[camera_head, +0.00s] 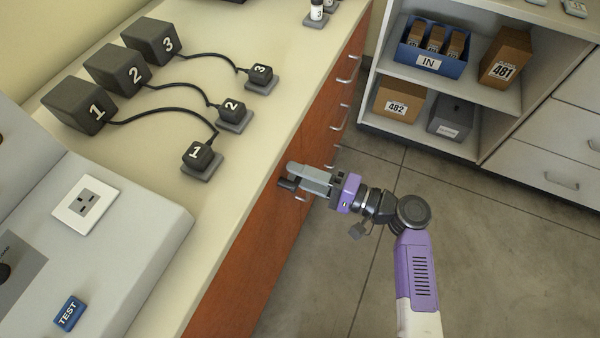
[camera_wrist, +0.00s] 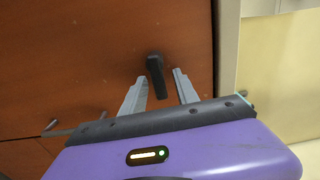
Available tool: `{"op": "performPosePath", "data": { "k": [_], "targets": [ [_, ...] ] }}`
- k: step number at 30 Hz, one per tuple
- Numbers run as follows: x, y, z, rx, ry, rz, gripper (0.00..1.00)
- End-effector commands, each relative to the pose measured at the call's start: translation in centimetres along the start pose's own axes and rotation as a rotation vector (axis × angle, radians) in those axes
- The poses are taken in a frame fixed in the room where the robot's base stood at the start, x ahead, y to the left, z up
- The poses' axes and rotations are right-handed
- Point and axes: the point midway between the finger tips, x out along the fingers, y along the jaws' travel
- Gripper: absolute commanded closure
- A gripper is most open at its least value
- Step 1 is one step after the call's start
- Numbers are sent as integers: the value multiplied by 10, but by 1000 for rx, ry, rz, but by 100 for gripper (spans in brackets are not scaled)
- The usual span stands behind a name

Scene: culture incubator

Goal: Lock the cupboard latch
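The cupboard latch (camera_wrist: 156,76) is a small black lever on the red-brown wooden front. In the wrist view it points down the picture with a slight tilt, its rounded pivot end at the top. My gripper (camera_wrist: 160,75) is open, with one grey finger on each side of the latch and visible gaps to both. I cannot tell how deep the fingers reach or whether they touch the front. In the head view my gripper (camera_head: 288,177) is at the counter's wooden front, and the latch is hard to tell from the dark part at the fingertips.
The counter (camera_head: 262,150) stands left of my arm, with several drawer handles (camera_head: 347,82) along its front. Numbered black boxes (camera_head: 80,105) and cabled plugs lie on top. An open shelf (camera_head: 470,75) holds bins at the back right. The floor (camera_head: 490,240) is clear.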

Motion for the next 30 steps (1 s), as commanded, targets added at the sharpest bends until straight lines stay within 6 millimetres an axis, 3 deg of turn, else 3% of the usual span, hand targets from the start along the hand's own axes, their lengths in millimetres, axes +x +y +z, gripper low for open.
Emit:
{"op": "performPosePath", "data": {
  "k": [16, 30],
  "targets": [
    [-70, 0, -1, -1, 3, 0, 64],
    [-78, 0, 0, 0, 1, 0, 64]
  ]
}}
